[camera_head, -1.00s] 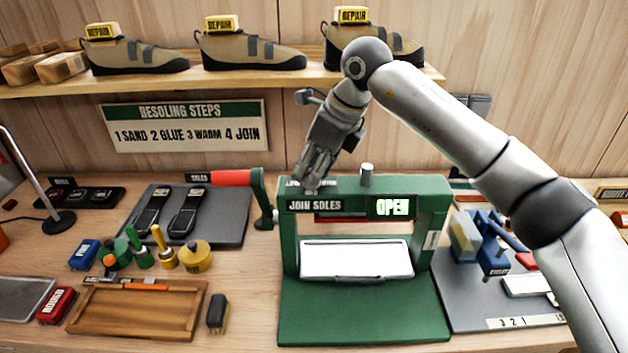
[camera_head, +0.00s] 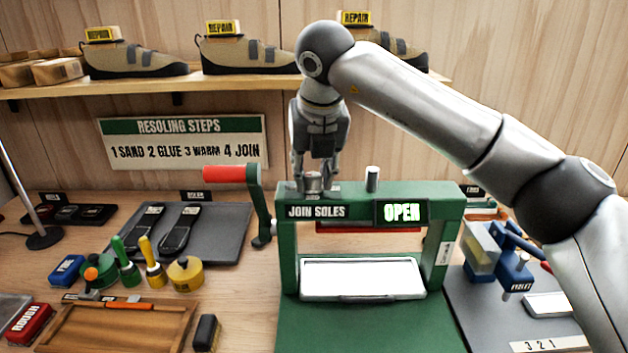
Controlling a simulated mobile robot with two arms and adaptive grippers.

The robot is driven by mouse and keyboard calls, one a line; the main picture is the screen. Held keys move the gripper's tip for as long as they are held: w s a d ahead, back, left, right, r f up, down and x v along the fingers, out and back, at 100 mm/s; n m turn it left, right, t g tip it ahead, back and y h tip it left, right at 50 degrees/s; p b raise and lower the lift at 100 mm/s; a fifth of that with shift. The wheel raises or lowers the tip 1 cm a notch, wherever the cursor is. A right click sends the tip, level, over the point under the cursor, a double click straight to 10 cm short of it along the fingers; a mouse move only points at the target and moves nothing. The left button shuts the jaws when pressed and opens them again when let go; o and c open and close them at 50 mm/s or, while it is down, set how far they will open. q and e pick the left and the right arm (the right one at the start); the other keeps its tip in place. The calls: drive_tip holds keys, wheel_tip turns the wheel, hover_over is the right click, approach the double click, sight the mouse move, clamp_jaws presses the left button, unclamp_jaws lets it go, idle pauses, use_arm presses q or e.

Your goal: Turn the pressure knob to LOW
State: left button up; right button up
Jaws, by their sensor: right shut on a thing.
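The green press (camera_head: 454,205) stands in the middle of the bench, with a "JOIN SOLES" label and a lit "OPEN" sign (camera_head: 402,212). My right gripper (camera_head: 313,184) points down at the press's top left and is shut on a small knob (camera_head: 313,182) there. The fingers cover much of the knob, and I cannot read its setting or any LOW mark. A grey upright peg (camera_head: 372,178) stands on the press top, right of the gripper. My left gripper is not in view.
A crank with a red handle (camera_head: 224,174) rises close to the left of the gripper. A shelf (camera_head: 200,87) with shoes runs behind my arm. A blue clamp tool (camera_head: 512,272) stands to the right. Glue pots and a wooden tray (camera_head: 120,330) lie to the left.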

drive_tip(key=shift+r+m+h+b, duration=0.1)
drive_tip(key=shift+m+h+b, duration=0.3)
drive_tip(key=shift+m, duration=0.5)
drive_tip(key=o, duration=1)
drive_tip(key=v, duration=1.2)
drive_tip(key=shift+a, duration=0.1)
